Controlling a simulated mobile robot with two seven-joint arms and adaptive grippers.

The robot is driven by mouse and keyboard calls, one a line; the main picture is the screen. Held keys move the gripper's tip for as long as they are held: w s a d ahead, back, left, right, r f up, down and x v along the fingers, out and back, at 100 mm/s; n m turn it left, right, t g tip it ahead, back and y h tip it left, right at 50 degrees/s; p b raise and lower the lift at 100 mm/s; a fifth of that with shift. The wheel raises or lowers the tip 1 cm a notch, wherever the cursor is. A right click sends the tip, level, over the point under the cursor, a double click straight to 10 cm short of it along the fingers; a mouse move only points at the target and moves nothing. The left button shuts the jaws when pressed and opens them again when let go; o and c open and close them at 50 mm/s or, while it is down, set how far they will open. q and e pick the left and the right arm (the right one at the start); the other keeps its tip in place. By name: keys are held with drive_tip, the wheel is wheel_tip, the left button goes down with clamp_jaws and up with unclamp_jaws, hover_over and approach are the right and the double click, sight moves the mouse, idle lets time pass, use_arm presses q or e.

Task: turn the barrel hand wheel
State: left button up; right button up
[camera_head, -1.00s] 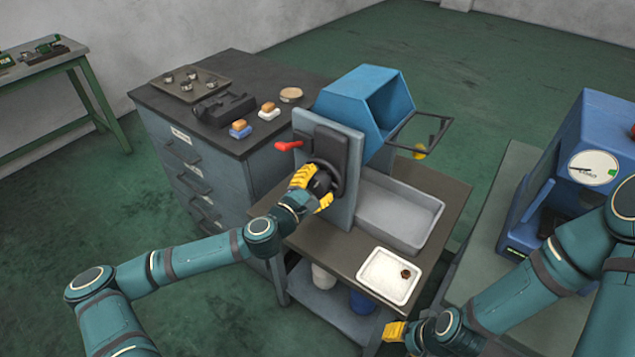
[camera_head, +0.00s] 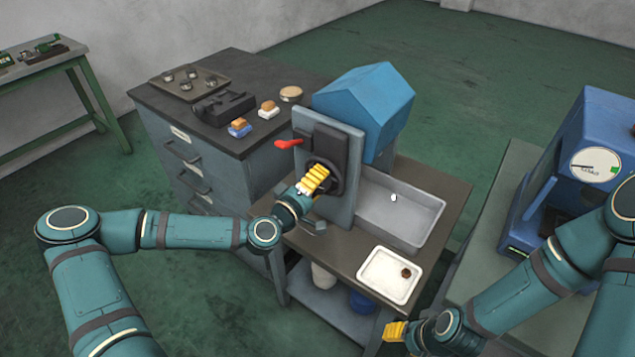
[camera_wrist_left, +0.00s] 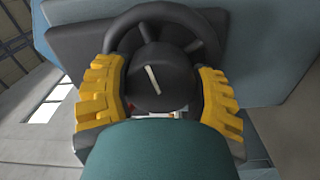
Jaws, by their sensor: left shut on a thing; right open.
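The black barrel hand wheel (camera_head: 338,170) is on the front of the grey upright plate (camera_head: 350,197). My left gripper (camera_head: 316,180) is at the wheel's hub and partly covers it. In the left wrist view the two yellow fingers stand on either side of the round black hub (camera_wrist_left: 164,77), which carries a pale line; the rim (camera_wrist_left: 180,15) and spokes show behind it. The gripper is shut on the hub. The blue barrel (camera_head: 368,108) behind the plate shows a closed, peaked side. My right gripper (camera_head: 396,331) is open and empty, low at the front of the bench.
A red lever (camera_head: 288,144) sticks out left of the plate. A grey tray (camera_head: 420,218) lies below the barrel, with a small pale thing (camera_head: 393,198) in it. A white tray (camera_head: 378,288) holds a dark piece. A blue machine with a dial (camera_head: 596,165) stands at right.

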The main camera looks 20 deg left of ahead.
use_arm(q)
drive_tip(key=shift+m, duration=0.6)
drive_tip(key=o, duration=1.2)
drive_tip(key=shift+w, duration=0.1)
drive_tip(key=shift+o, duration=0.2)
drive_tip(key=v, duration=1.2)
